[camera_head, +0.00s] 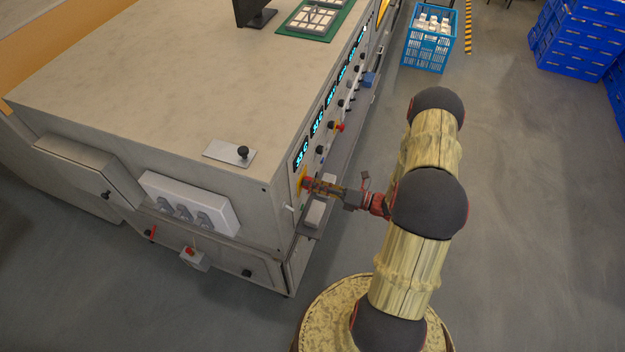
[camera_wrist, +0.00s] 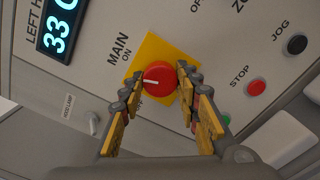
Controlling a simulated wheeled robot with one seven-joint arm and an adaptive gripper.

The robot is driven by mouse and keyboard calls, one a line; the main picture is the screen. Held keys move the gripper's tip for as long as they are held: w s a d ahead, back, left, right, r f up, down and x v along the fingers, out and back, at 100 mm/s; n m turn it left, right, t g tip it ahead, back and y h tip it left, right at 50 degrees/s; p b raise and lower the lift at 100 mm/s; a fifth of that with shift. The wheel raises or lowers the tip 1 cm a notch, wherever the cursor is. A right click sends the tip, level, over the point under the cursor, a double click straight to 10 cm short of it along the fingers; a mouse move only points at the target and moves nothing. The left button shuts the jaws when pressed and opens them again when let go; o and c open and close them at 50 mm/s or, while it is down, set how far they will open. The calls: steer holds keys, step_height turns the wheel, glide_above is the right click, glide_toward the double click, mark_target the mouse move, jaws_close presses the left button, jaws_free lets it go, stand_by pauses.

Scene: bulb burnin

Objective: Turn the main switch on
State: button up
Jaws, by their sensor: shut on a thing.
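The main switch (camera_wrist: 158,80) is a round red knob with a white line on a yellow plate (camera_wrist: 152,50), labelled MAIN with ON beside it. It also shows at the near end of the panel in the head view, where its yellow plate (camera_head: 303,181) is partly hidden by my gripper. My gripper (camera_wrist: 158,84) is shut on the red knob, with one finger on each side of it. In the head view my gripper (camera_head: 312,184) reaches left to the panel. The white line on the knob points roughly sideways across the wrist view.
A red STOP button (camera_wrist: 256,88) and a black JOG button (camera_wrist: 297,44) are right of the switch. A lit display (camera_wrist: 60,22) is at upper left, with a small lamp toggle (camera_wrist: 93,122) below. A blue crate (camera_head: 424,50) stands on the floor behind.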

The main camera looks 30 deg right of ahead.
steer(key=shift+m+p, duration=1.05)
steer(key=shift+m, duration=0.85)
steer(key=o, duration=1)
steer(key=shift+o, duration=0.8)
steer(key=shift+d, duration=0.1)
steer(key=v, duration=1.2)
